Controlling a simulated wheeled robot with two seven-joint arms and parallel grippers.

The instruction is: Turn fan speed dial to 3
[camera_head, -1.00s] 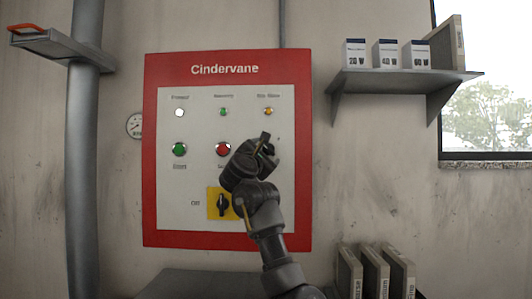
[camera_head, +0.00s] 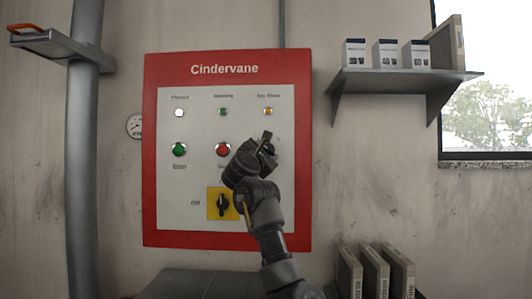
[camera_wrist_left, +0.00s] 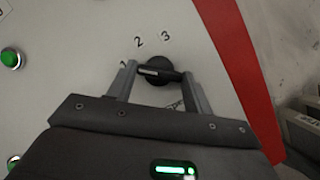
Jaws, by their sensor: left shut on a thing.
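The fan speed dial (camera_wrist_left: 171,76) is a black knob with a bar grip and a white mark, on the pale panel face in the left wrist view. The numbers 1, 2 and 3 run in an arc around it. The white mark is at the bar's left end, pointing roughly toward 1. My left gripper (camera_wrist_left: 158,75) is shut on the bar, one finger at each end. In the head view my left gripper (camera_head: 267,147) is at the panel's right side and hides most of the dial.
The red-framed Cindervane panel (camera_head: 163,228) also bears a green button (camera_head: 179,149), a red button (camera_head: 223,149), small lamps and a black switch on a yellow plate (camera_head: 213,212). A wall shelf (camera_head: 400,76) with boxes is at right. Binders (camera_head: 374,272) stand below it.

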